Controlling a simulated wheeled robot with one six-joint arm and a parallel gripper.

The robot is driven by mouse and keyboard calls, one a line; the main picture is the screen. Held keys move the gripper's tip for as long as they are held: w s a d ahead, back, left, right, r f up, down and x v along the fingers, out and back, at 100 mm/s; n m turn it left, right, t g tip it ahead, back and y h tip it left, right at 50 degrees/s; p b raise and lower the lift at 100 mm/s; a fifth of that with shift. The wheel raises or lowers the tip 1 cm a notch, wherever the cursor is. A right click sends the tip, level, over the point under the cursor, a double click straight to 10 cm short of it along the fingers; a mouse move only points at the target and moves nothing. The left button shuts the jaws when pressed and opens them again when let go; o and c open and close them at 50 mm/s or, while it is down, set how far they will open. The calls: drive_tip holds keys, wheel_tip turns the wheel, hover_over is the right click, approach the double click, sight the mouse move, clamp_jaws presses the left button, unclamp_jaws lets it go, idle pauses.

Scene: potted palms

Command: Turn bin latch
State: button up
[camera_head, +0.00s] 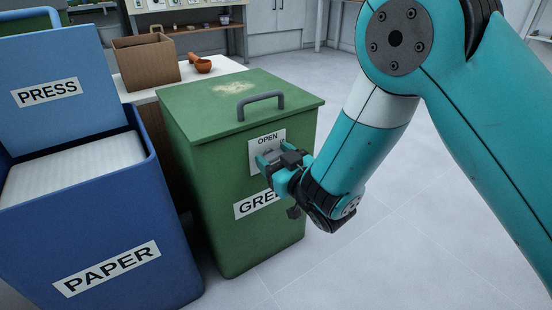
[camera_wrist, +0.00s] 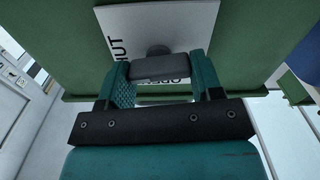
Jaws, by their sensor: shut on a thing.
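The green bin (camera_head: 205,175) stands in the middle of the head view with its lid (camera_head: 240,98) down. A white plate (camera_head: 262,139) on its front reads OPEN at the top. In the wrist view the plate (camera_wrist: 190,22) also shows part of a second word ending in HUT. The dark grey latch (camera_wrist: 160,66) sits on this plate on a round pivot. My gripper (camera_head: 278,162) is at the plate; in the wrist view the teal fingers of my gripper (camera_wrist: 164,76) are shut on the latch, one on each side. In the head view my gripper mostly hides the latch.
A blue PAPER bin (camera_head: 95,225) with its PRESS lid (camera_head: 50,85) raised stands close on the left. Open floor (camera_head: 400,215) lies to the right.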

drive_tip(key=n, duration=0.2)
drive_tip(key=n+b, duration=0.1)
drive_tip(key=n, duration=0.1)
drive_tip(key=shift+s+f, duration=0.15)
drive_tip(key=shift+f, duration=0.05)
drive_tip(key=n, duration=0.4)
drive_tip(key=shift+a+b, duration=0.1)
drive_tip(key=shift+b, duration=0.25)
drive_tip(key=n, duration=0.4)
drive_tip(key=shift+f, duration=0.1)
drive_tip(key=shift+n, duration=2.1)
drive_tip(key=o, duration=0.9)
drive_tip(key=shift+b, duration=0.3)
